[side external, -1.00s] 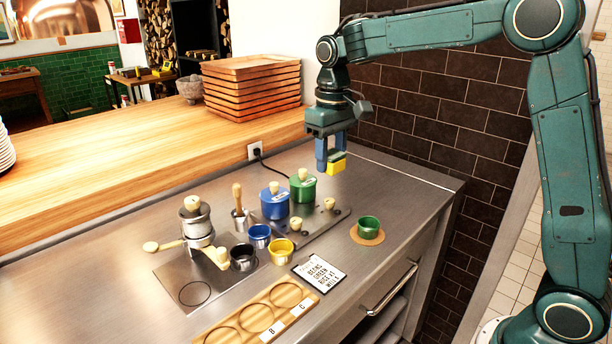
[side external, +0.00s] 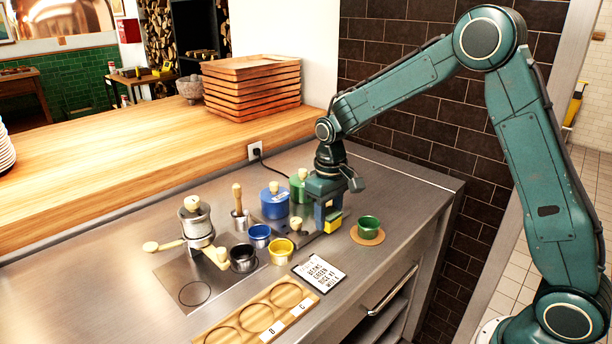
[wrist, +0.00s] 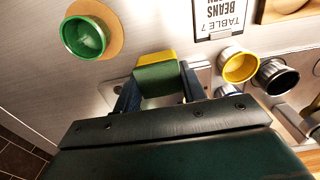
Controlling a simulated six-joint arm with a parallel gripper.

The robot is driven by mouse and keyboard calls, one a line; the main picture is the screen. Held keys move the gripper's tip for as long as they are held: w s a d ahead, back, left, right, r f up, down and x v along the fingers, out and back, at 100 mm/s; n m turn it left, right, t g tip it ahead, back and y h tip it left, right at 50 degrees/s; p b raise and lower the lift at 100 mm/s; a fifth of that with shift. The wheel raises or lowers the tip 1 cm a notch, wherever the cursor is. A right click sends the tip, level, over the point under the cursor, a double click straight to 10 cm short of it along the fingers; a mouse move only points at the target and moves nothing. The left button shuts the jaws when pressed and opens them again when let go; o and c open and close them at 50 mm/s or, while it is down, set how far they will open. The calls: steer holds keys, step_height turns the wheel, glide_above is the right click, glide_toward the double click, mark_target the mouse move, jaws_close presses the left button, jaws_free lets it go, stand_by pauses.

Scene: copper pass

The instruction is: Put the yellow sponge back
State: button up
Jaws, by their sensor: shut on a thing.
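The yellow sponge (side external: 334,222) has a green layer. In the wrist view the sponge (wrist: 156,76) sits between both fingers, its yellow edge facing the ticket side. My gripper (side external: 327,226) is shut on it, low over the right end of the dark metal plate (side external: 303,240), left of the green cup. The wrist view shows my gripper's fingers (wrist: 158,86) on either side of the sponge. I cannot tell whether the sponge touches the plate or counter; my gripper hides part of the plate.
The green cup (side external: 369,227) stands on a round cork mat (side external: 368,240). Yellow (side external: 281,250), blue (side external: 260,235) and black (side external: 243,257) cups stand to the left. Blue (side external: 274,203) and green (side external: 299,185) lidded pots are behind. An order ticket (side external: 319,273) lies in front.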

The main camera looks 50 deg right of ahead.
mark_target(328, 228)
steer(key=shift+f, duration=0.1)
steer(key=shift+f, duration=2)
steer(key=shift+f, duration=0.15)
steer(key=o, duration=0.9)
steer(key=shift+o, duration=0.2)
step_height(328, 228, up, 11)
steer(key=shift+r, duration=0.65)
